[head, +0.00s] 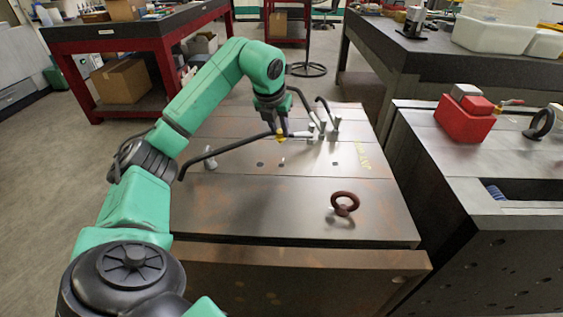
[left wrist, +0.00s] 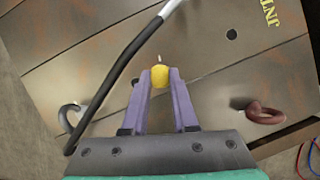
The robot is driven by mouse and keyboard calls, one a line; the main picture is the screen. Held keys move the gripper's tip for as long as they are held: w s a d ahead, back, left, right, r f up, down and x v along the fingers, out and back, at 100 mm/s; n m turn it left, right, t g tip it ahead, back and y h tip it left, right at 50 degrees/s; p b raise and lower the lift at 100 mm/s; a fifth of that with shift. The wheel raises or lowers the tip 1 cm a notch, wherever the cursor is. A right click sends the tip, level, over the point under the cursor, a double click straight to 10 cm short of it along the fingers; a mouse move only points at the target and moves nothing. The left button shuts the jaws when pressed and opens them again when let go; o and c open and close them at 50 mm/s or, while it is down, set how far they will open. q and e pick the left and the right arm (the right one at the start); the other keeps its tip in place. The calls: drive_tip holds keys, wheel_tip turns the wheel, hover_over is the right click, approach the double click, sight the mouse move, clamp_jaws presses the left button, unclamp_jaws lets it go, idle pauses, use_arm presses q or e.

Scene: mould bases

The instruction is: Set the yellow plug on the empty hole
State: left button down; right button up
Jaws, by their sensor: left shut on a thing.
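My left gripper (head: 281,128) is above the middle of the mould base (head: 290,215), pointing down. It is shut on the yellow plug (head: 280,136), which sits between the purple fingertips in the left wrist view (left wrist: 159,77). Small dark holes show in the plate, one at the left (head: 260,164) and one at the right (head: 334,164). A small pale mark or pin (head: 282,162) lies between them. It seems to show just beyond the plug in the left wrist view (left wrist: 158,59). I cannot tell which hole is the empty one. My right gripper is out of view.
A black hose (head: 225,152) with pale ends crosses the plate by the gripper. Pale fittings (head: 322,128) stand at the back right. A dark red lifting ring (head: 345,203) stands at the front right. The front of the plate is mostly clear. A red box (head: 465,122) sits on the right block.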

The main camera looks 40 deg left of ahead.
use_arm(q)
approach(282, 163)
drive_tip(key=b+x, duration=0.1)
drive_tip(key=x, duration=0.4)
drive_tip(key=shift+w+f, duration=0.1)
drive_tip(key=shift+f, duration=0.05)
drive_tip(key=shift+w+f, duration=0.1)
drive_tip(key=shift+f, duration=0.3)
drive_tip(key=c, duration=0.7)
unclamp_jaws()
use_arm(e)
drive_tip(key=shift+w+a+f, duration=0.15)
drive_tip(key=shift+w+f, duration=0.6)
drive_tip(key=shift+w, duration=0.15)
use_arm(q)
drive_tip(key=shift+r, duration=0.4)
drive_tip(key=p+v, duration=0.1)
drive_tip(key=v, duration=1)
drive_tip(key=shift+d+r, duration=0.15)
drive_tip(key=shift+r, duration=0.1)
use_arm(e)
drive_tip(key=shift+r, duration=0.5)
